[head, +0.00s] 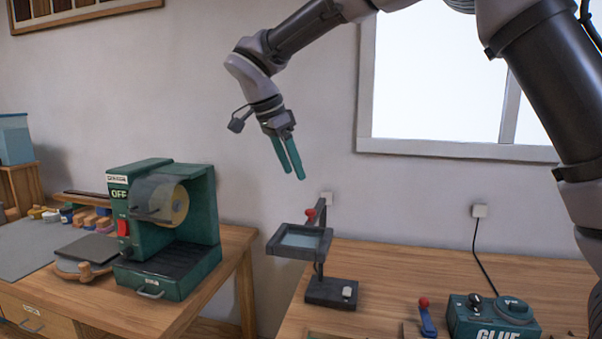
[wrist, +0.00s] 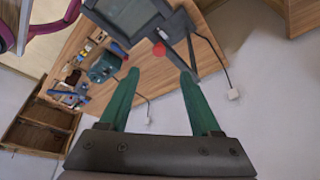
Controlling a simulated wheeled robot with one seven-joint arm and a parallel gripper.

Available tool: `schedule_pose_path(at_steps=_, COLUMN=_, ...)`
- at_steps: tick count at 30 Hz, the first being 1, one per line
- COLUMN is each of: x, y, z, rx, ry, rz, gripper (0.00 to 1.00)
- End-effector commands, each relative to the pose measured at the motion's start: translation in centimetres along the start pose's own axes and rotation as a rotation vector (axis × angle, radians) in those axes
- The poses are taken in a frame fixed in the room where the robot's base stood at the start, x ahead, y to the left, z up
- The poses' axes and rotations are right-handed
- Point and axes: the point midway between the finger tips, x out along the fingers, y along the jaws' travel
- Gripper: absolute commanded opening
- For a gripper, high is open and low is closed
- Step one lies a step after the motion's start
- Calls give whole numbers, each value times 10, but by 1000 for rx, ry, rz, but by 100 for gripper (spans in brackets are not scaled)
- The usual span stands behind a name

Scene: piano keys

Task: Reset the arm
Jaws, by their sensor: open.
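My gripper (head: 289,158) hangs in the air at the end of my raised arm, pointing down. Its two green fingers are apart and nothing shows between them. In the head view it is above and slightly left of a dark magnifier stand (head: 300,241) on the right table. In the wrist view my gripper (wrist: 158,82) has its fingers spread, with the stand's red knob (wrist: 159,49) seen between and beyond the tips. No piano keys can be made out in either view.
A green machine marked OFF (head: 205,205) stands on the left table. A green glue box (head: 492,318) and a red-knobbed lever (head: 426,316) sit on the right table (head: 405,269). A window (head: 440,80) is behind my arm. Clear air surrounds my gripper.

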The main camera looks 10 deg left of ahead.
Motion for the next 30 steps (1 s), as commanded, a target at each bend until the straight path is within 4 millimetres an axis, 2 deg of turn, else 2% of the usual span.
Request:
schedule_pose_path(at_steps=2, x=-2, y=6, z=-18, rx=-7, ry=-15, rz=-4, gripper=64)
schedule_pose_path(at_steps=5, x=-5, y=24, z=-58, rx=-40, ry=-58, rz=-13, gripper=64)
schedule_pose_path(at_steps=9, x=-6, y=73, z=-131, rx=-113, ry=-141, rz=-61, gripper=64)
schedule_pose_path(at_steps=12, x=-5, y=115, z=-173, rx=-164, ry=-188, rz=-119, gripper=64)
schedule_pose_path(at_steps=15, x=-3, y=160, z=-206, rx=-206, ry=-215, rz=-190, gripper=64)
schedule_pose_path(at_steps=18, x=0, y=205, z=-229, rx=-241, ry=-217, rz=-273, gripper=64)
schedule_pose_path(at_steps=22, x=6, y=262, z=-246, rx=-278, ry=-181, rz=-383, gripper=64)
schedule_pose_path(at_steps=27, x=18, y=322, z=-250, rx=-312, ry=-84, rz=-498, gripper=64)
schedule_pose_path(at_steps=30, x=24, y=344, z=-247, rx=-326, ry=-25, rz=-539, gripper=64)
